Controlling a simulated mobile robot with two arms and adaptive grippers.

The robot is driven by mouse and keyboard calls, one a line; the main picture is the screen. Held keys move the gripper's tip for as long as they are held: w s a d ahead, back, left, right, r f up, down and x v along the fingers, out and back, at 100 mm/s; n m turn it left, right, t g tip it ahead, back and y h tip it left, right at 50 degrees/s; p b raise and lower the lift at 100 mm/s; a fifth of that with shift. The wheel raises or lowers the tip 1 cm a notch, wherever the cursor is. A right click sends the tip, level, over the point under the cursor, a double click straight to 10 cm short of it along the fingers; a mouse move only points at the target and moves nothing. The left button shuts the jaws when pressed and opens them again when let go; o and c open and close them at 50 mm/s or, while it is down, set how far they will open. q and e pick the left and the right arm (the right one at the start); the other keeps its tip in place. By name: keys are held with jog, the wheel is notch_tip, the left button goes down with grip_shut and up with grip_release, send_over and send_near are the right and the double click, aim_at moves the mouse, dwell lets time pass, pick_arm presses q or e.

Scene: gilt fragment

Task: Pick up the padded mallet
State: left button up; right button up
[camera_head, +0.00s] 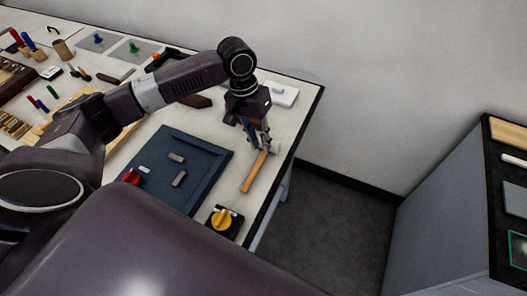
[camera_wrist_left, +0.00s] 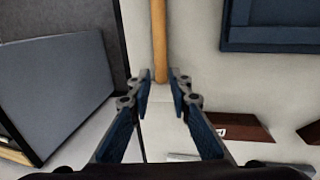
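The padded mallet's wooden handle (camera_head: 254,173) lies near the right edge of the table, slanting toward the front. Its head end is mostly hidden by my left gripper (camera_head: 259,143) in the head view. In the left wrist view the handle (camera_wrist_left: 159,38) runs down to the gap between the fingertips. My left gripper (camera_wrist_left: 161,80) is open there, with one finger on each side of the handle's line. I cannot tell whether the fingers touch it. The padded head is not clearly visible. My right gripper is not in view.
A dark blue tray (camera_head: 207,187) with small grey pieces lies left of the mallet. A yellow knob (camera_head: 222,218) sits on a dark base in front. A white block (camera_head: 279,93) lies behind the gripper. The table's right edge is close, with open floor beyond.

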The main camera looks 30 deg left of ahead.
aim_at(262, 153)
pick_arm(q)
jog(key=f, duration=0.4)
jog(key=shift+s+d+f+p, duration=0.1)
jog(key=shift+d+p, duration=0.2)
jog(key=shift+p, duration=0.1)
jog(key=shift+c, duration=0.7)
grip_shut()
